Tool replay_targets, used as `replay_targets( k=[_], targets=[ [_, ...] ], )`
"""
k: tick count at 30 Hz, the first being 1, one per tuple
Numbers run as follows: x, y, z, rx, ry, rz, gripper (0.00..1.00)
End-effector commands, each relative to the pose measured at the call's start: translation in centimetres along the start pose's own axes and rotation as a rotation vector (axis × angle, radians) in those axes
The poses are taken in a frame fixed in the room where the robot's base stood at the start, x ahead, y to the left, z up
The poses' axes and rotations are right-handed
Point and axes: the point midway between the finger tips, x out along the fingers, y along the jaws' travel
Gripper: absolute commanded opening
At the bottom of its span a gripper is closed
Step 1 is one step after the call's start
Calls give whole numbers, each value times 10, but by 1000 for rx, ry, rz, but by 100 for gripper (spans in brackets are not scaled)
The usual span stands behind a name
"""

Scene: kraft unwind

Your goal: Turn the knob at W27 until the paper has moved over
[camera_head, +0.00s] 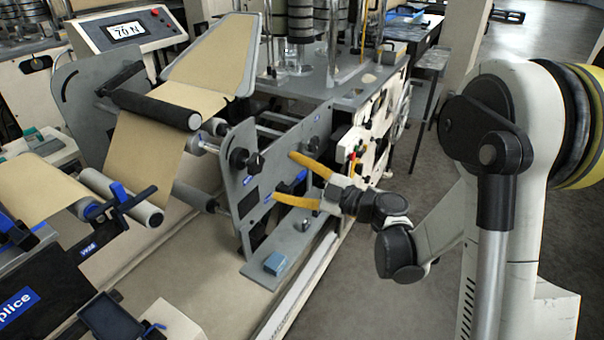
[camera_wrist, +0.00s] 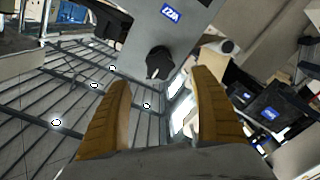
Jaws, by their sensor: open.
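A black knob (camera_wrist: 159,62) sits on a grey panel in the wrist view, beside a blue label (camera_wrist: 171,12) that appears upside down and reads like W27. It seems to be the black knob (camera_head: 245,161) on the grey side plate in the head view, whose label is too small to read. My gripper (camera_head: 284,172) is open, its two yellow fingers pointing at that plate. In the wrist view my gripper (camera_wrist: 163,75) has its fingers on either side of the knob's line, apparently short of it. The brown paper (camera_head: 150,140) runs over a dark roller (camera_head: 155,108).
A display (camera_head: 125,30) reads 70 N. A black splice unit (camera_head: 45,290) stands at lower left. A small blue block (camera_head: 275,263) and another dark knob (camera_head: 303,225) are low near the plate. Open floor (camera_head: 400,240) lies right of the machine.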

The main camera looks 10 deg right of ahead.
Motion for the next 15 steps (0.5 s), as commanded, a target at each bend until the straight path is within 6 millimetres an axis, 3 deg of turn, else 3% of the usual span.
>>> replay_targets(
  k=[15],
  targets=[
    [72, 0, -1, -1, 1, 2, 74]
  ],
)
